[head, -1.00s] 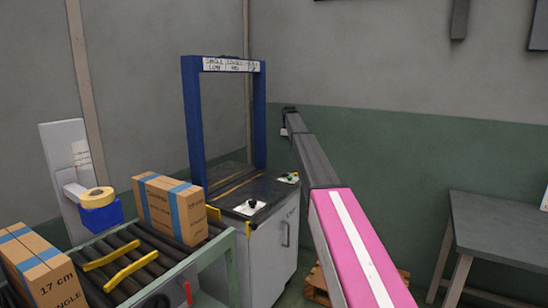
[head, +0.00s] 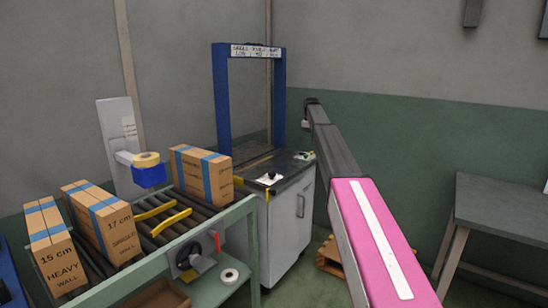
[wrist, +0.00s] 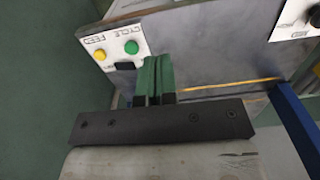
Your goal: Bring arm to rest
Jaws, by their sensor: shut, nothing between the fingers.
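My arm reaches from the lower right of the head view, its pink link (head: 375,240) nearest and a dark link beyond. In the wrist view my gripper (wrist: 157,75) has two green fingers pressed together with nothing between them. They point toward the strapping machine's top, beside a white panel (wrist: 110,45) with a green button and a yellow button. I cannot tell the gap between the fingertips and the machine. In the head view the machine has a blue arch (head: 221,95) over a white cabinet (head: 285,235). The fingers cannot be made out there.
Several cardboard boxes with blue straps, one of them at the back (head: 203,175), stand on the roller conveyor (head: 160,232) at left. A grey table (head: 500,215) stands at right. A wooden pallet (head: 330,255) lies behind my arm.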

